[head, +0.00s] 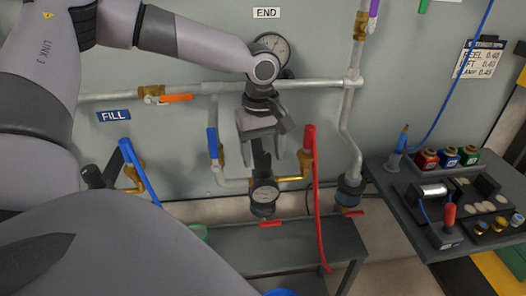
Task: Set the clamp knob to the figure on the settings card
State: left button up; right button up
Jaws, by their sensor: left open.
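The settings card (478,60) hangs on the wall at the upper right. Its small print is hard to read; the last line looks like a clamp figure near 0.45. My left gripper (262,156) points down at the centre, open, its fingers on either side of a dark upright part (261,160). No scale on a knob is readable. My right gripper is not in view.
Pipes (310,85) and a wall gauge (274,45) are behind. A grey bench (290,240) is below. A dark side table (400,205) holds jars and parts.

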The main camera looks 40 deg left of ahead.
pick_arm(q)
jog(key=shift+f, duration=0.1)
jog(key=c, duration=1.1)
jog(key=shift+o, duration=0.2)
jog(key=shift+m, duration=0.3)
